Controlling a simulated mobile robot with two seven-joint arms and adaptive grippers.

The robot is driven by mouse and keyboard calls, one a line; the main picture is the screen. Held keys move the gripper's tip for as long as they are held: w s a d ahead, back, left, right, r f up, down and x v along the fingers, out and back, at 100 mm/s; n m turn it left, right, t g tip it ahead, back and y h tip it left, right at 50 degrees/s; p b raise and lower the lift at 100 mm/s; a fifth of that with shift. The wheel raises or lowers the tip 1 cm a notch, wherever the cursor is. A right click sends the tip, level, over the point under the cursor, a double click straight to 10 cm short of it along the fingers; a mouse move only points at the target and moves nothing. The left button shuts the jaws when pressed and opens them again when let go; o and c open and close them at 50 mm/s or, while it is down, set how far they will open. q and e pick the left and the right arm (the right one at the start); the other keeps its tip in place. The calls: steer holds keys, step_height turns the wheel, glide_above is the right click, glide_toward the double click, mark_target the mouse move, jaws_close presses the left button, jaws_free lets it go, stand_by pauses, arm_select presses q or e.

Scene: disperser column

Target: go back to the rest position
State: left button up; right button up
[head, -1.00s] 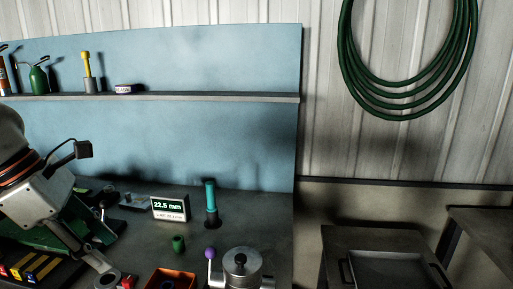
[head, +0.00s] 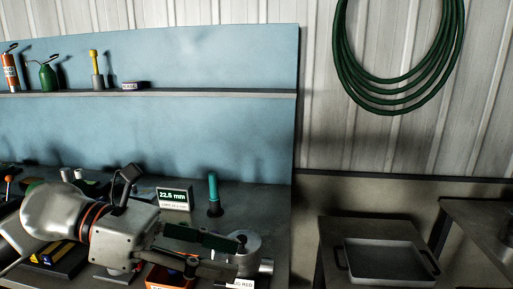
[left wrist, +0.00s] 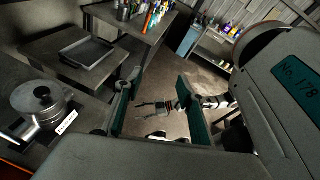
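My left gripper (head: 236,256) reaches in from the left, above the front of the bench, with its fingers pointing right near the metal pot (head: 246,243). In the left wrist view, the left gripper (left wrist: 155,84) has its two green-padded fingers wide apart, with nothing held between them. The pot (left wrist: 42,103) with its dark knob stands apart from the fingers there. A small dark two-pronged shape (left wrist: 160,106), apparently my right gripper, shows farther off beyond the gap; its opening is unclear. The right gripper is outside the head view.
A display reading 22.5 mm (head: 174,198) and a teal-handled tool (head: 213,193) stand behind my left arm. An orange bin (head: 165,277) is partly hidden below the arm. A grey tray (head: 384,262) lies on a separate table at right. Open floor (left wrist: 195,65) shows beyond the fingers.

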arm_select(q)
step_height(320, 180, up, 8)
steer(key=w+d+n+t+h, duration=0.1)
steer(key=d+n+t+h, duration=0.15)
steer(key=n+h, duration=0.35)
steer(key=w+a+n+t+y, duration=0.2)
steer(key=w+a+n+t, duration=0.55)
steer(key=n+t, duration=0.7)
steer(key=w+a+f+n+t+y, duration=0.1)
steer(key=w+a+f+n+y, duration=0.1)
steer(key=a+f+n+y, duration=0.7)
steer(key=w+a+f+n+t+y, duration=0.1)
steer(key=w+a+f+n+y, duration=0.1)
steer(key=a+f+n+y, duration=0.75)
steer(key=s+a+f+n+g+y, duration=0.2)
steer(key=s+a+f+n+g, duration=0.3)
steer(key=s+f, duration=0.65)
steer(key=s+a+f+g+y, duration=0.25)
steer(key=s+f+g, duration=0.5)
steer(key=f, duration=0.75)
steer(key=d+f+n+t+h+b, duration=0.1)
steer(key=d+f+t+h+b, duration=0.1)
steer(key=d+f, duration=0.6)
steer(key=d+f+n+t+h+b, duration=0.2)
steer(key=d+f+h+b, duration=0.3)
steer(key=f, duration=0.9)
steer(key=d+b, duration=0.1)
steer(key=d, duration=0.2)
steer(key=shift+w+d, duration=0.25)
steer(key=shift+w, duration=0.1)
